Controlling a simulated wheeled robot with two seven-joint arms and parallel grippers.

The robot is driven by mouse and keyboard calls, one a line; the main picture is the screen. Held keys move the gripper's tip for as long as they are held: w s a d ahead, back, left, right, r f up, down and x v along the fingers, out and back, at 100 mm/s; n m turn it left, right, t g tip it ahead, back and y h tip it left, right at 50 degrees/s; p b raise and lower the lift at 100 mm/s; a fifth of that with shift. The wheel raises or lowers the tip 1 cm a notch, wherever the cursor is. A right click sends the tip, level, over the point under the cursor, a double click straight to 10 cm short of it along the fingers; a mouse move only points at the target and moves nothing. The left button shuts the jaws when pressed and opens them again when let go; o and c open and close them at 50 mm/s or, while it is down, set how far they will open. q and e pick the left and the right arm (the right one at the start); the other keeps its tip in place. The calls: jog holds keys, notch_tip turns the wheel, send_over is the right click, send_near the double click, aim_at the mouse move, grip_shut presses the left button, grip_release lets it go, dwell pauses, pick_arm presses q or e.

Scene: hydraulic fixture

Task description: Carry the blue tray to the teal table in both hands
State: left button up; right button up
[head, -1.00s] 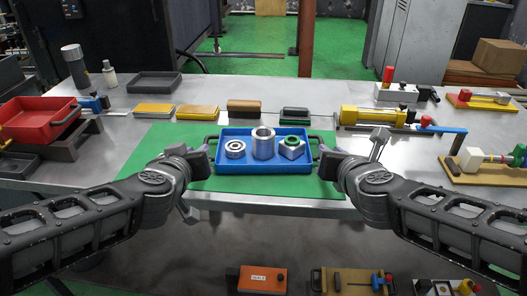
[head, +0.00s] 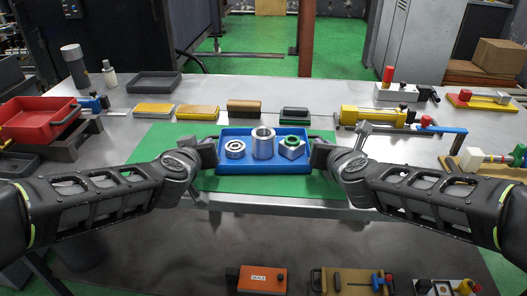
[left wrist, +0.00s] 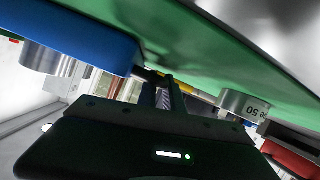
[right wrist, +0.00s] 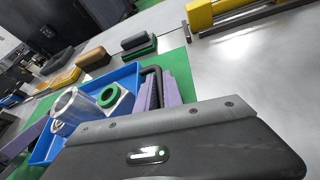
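The blue tray (head: 262,168) sits level at the middle of the table, over a green mat (head: 160,148). It holds a bearing ring (head: 235,149), an upright metal cylinder (head: 263,143) and a nut with a green ring (head: 292,147). My left gripper (head: 211,150) is at the tray's left handle, its fingers close together on it. My right gripper (head: 318,152) is at the right handle. In the right wrist view the dark handle (right wrist: 153,78) lies between its purple fingers with little gap. The teal table is not clearly visible.
A red bin (head: 35,122) is at the left, with an empty dark tray (head: 155,84) behind. Several coloured blocks line the back, including a green-black one (head: 294,115). A yellow cylinder fixture (head: 375,117) stands right. An orange box (head: 263,279) lies below the near edge.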

pick_arm(q)
grip_shut()
pick_arm(e)
grip_shut()
pick_arm(q)
jog(key=shift+r, duration=0.1)
pick_arm(e)
jog(key=shift+r, duration=0.1)
dwell(0.7)
